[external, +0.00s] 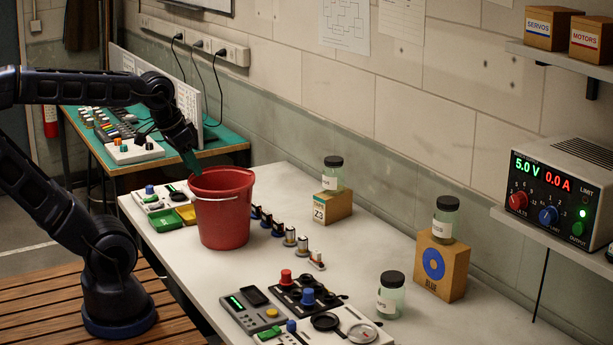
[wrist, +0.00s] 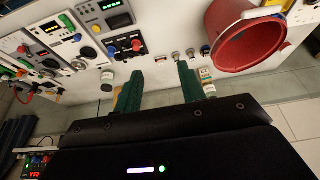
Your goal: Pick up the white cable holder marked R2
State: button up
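Several small cable holders stand in a row on the white bench to the right of the red bucket. The one at the near end is a white holder (external: 317,261) with a brown-orange part; a pale holder also shows in the wrist view (wrist: 161,58). I cannot read R2 on any of them. Two grey-white holders (external: 290,237) and several dark blue ones stand behind it. My gripper (external: 190,160) is above the bucket's far left side in the external view, away from the row. In the wrist view its green fingers (wrist: 158,88) are spread, with nothing between them.
The red bucket (external: 222,215) stands close to the row's far end. A jar on a wooden block (external: 333,207), a jar on the BLUE block (external: 443,265) and another jar (external: 391,297) line the wall side. Control boxes (external: 251,311) fill the near edge.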

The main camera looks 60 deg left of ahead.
jog(key=w, duration=0.1)
jog(key=m+g+h, duration=0.1)
jog(key=m+g, duration=0.4)
jog(key=m, duration=1.3)
send_over(317, 251)
jog(key=a, duration=0.2)
notch_tip(317, 251, down, 22)
jog(key=f, duration=0.3)
jog(key=d+f, duration=0.1)
jog(key=f, duration=0.1)
jog(key=shift+f, duration=0.25)
jog(key=shift+d+f, duration=0.2)
jog(key=shift+f, duration=0.6)
jog(key=shift+d+f, duration=0.15)
jog(key=shift+f, duration=0.7)
jog(key=shift+d+f, duration=0.2)
jog(key=shift+f, duration=0.6)
grip_shut()
